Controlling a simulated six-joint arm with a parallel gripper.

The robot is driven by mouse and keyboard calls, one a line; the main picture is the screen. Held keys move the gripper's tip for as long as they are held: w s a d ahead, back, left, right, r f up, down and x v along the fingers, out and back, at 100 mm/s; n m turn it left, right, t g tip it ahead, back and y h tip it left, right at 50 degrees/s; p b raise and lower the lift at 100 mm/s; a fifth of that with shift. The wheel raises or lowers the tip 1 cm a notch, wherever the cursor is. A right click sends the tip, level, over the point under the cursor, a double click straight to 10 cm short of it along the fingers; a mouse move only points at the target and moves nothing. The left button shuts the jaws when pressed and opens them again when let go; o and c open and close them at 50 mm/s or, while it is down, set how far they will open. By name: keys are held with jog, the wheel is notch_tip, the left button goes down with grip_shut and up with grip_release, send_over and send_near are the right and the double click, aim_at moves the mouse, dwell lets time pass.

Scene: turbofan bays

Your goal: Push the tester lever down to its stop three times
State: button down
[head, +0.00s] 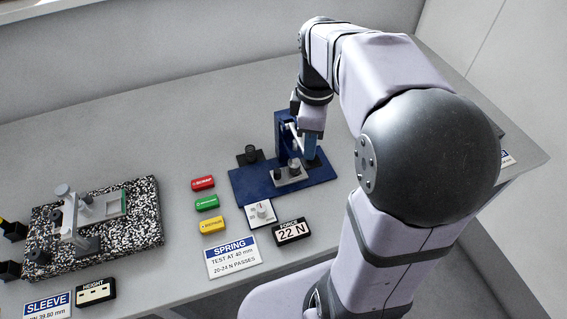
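The blue spring tester (243,186) stands on the bench near the middle of the head view, with a dark blue base and an upright column (282,130). A pale bar, perhaps the lever, shows beside the column, mostly hidden by my wrist. My gripper (311,148) points down at the right side of the tester, close to the column. Its fingertips are too small and covered to show whether they are open or touching the lever. A grey block with small round posts (291,174) sits on the base. The force display (292,232) reads 22 N.
A speckled granite plate (146,213) with a height gauge stands left. The bench behind is clear.

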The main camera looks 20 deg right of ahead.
notch_tip(320, 180, up, 13)
jog(key=p, duration=1.1)
jog(key=shift+f, duration=0.2)
dwell(0.4)
jog(key=s+a+f+m+b, duration=0.1)
jog(key=s+a+f+m, duration=0.2)
jog(key=f+m, duration=0.3)
jog(key=s+a+f+m+b, duration=0.2)
jog(key=s+a+f+m, duration=0.2)
jog(key=f, duration=0.6)
jog(key=s+m, duration=0.2)
jog(key=shift+s, duration=0.3)
dwell(0.5)
jog(key=w+d+r+n+p, duration=0.25)
jog(key=w+d+r, duration=0.2)
jog(key=r, duration=0.35)
jog(key=w+d+r+n+p, duration=0.1)
jog(key=w+d+r+n, duration=0.3)
jog(key=r, duration=0.4)
jog(key=shift+m, duration=0.25)
jog(key=shift+w+a+f+b, duration=0.2)
jog(key=shift+a+f+b, duration=0.05)
jog(key=shift+f+b, duration=0.85)
jog(key=shift+w+a+f+b, duration=0.15)
jog(key=shift+a+f+b, duration=0.1)
jog(key=shift+f+b, duration=0.8)
jog(key=shift+w+a+f+b, duration=0.2)
jog(key=shift+a+f+b, duration=0.05)
jog(key=shift+f+b, duration=0.8)
